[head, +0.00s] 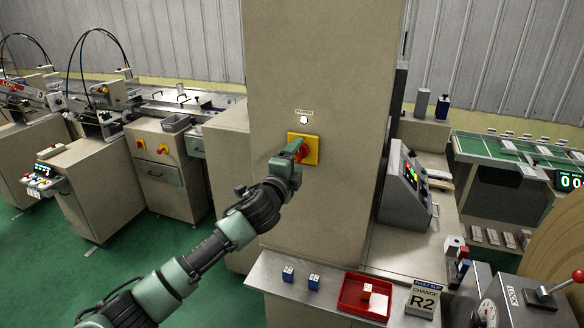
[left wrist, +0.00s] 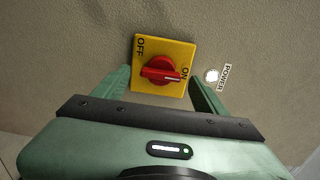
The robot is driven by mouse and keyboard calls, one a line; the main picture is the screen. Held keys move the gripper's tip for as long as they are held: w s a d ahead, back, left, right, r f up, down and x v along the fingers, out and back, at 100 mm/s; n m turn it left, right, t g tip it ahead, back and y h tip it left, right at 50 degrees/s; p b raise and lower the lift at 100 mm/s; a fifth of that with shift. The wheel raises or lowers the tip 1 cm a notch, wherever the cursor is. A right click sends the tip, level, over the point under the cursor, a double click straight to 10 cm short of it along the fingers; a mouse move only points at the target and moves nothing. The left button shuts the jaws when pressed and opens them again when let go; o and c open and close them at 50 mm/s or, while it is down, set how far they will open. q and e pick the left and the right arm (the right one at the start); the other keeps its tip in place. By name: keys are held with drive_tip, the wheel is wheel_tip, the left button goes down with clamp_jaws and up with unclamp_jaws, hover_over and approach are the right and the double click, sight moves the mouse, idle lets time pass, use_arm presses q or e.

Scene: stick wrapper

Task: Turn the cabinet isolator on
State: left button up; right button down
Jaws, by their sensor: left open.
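The cabinet isolator is a red rotary knob (head: 303,151) on a yellow plate (head: 313,152), fixed to the front of the tall beige cabinet (head: 318,70). In the left wrist view the knob (left wrist: 160,70) sits on the plate (left wrist: 160,51), marked OFF at upper left and ON at right. The knob's white line points right, towards ON. My left gripper (head: 292,155) is at the plate, open, its fingers (left wrist: 162,88) spread on either side of the knob, apart from it. A round white lamp (left wrist: 212,75) labelled POWER is beside the plate. My right gripper is out of view.
A control panel (head: 407,185) stands right of the cabinet. Machines line the left. Green floor is clear at lower left.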

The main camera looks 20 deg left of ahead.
use_arm(q)
drive_tip(key=s+b, duration=0.2)
drive_tip(key=s, duration=0.4)
drive_tip(key=shift+a, duration=0.1)
